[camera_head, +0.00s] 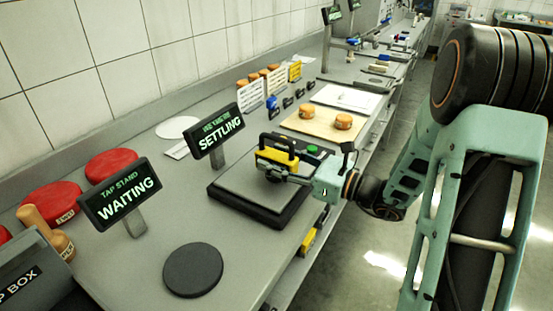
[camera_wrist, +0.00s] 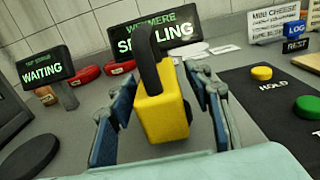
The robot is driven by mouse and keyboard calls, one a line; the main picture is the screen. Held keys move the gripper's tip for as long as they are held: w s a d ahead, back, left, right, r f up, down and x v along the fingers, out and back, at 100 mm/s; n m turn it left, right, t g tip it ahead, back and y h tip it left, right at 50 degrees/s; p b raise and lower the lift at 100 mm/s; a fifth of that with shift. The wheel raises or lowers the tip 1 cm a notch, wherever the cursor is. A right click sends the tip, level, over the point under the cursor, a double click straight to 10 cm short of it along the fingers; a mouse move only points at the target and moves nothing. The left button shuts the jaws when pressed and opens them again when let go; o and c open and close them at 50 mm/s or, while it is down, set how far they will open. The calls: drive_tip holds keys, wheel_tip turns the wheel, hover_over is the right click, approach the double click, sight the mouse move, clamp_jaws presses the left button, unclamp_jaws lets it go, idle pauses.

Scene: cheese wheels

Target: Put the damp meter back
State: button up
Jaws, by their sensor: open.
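The damp meter appears to be the yellow block with a black loop handle (camera_head: 272,157). It sits over the black-edged platform (camera_head: 262,192) in the head view. In the wrist view the yellow block (camera_wrist: 162,116) stands between the two fingers, handle upward and slightly tilted. My gripper (camera_head: 284,170) is around it with its jaws open, and gaps show beside the block in the wrist view (camera_wrist: 164,92). I cannot tell whether the block rests on the platform. Its underside is hidden.
A display reading SETTLING (camera_head: 218,131) stands just behind the platform. A WAITING display (camera_head: 120,194), a black disc (camera_head: 193,270) and red wheels (camera_head: 112,164) lie left. A board with two small orange wheels (camera_head: 323,125) is beyond. Yellow (camera_wrist: 262,73) and green (camera_wrist: 308,106) buttons are at right.

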drive_tip(key=shift+r, duration=0.25)
drive_tip(key=v, duration=1.2)
drive_tip(key=shift+w+p, duration=0.1)
drive_tip(key=shift+p, duration=0.2)
